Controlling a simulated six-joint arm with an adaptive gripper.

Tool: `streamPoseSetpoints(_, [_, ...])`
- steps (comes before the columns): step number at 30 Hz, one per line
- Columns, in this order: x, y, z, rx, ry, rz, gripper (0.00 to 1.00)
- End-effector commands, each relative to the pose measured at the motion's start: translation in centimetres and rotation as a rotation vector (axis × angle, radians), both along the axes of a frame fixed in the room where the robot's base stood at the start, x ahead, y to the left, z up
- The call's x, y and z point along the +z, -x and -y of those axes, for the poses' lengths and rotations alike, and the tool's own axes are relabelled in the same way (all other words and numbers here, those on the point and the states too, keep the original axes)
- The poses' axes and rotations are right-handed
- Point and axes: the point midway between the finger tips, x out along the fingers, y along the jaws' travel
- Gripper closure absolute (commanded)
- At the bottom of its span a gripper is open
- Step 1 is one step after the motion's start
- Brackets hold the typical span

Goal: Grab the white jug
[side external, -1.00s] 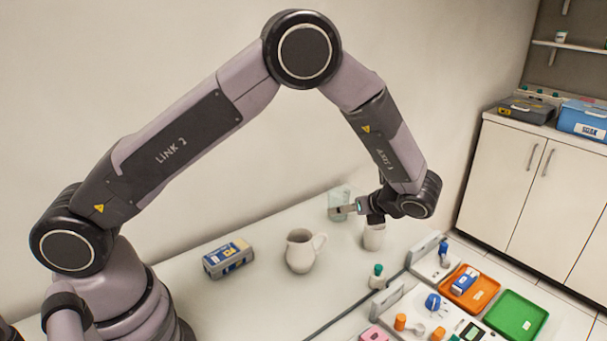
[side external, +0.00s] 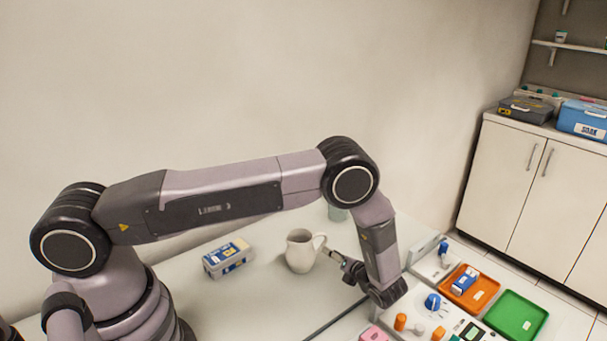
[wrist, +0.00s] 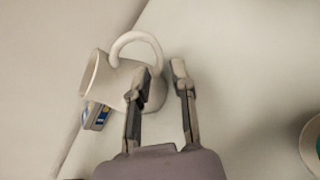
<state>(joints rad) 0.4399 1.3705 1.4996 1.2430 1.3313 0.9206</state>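The white jug (side external: 299,252) stands upright on the pale table in the side view, its handle on the right towards my gripper (side external: 336,256). In the wrist view the jug (wrist: 120,82) appears tilted, with its looped handle at the top. My gripper (wrist: 160,74) is open, with an empty gap between its two fingers. The left finger overlaps the jug's body near the handle and hides part of it. The right finger is clear of the jug. Whether a finger touches the jug, I cannot tell.
A blue and yellow box (side external: 228,257) lies left of the jug. A pale translucent container (side external: 338,213) stands behind. Right of my wrist are an orange tray (side external: 486,294), a green tray (side external: 516,315) and several small items. The table in front of the jug is clear.

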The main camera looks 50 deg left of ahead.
Motion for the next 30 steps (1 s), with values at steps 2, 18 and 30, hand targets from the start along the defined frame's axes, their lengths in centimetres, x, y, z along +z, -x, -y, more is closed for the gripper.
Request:
streamPoseSetpoints(2, [-0.2,-0.1,-0.5,0.003,0.0,-0.001,0.77])
streamPoseSetpoints(18, [-1.5,-1.0,-5.1,0.001,0.002,0.0,0.77])
streamPoseSetpoints(30, [-1.5,-1.0,-5.1,0.001,0.002,0.0,1.0])
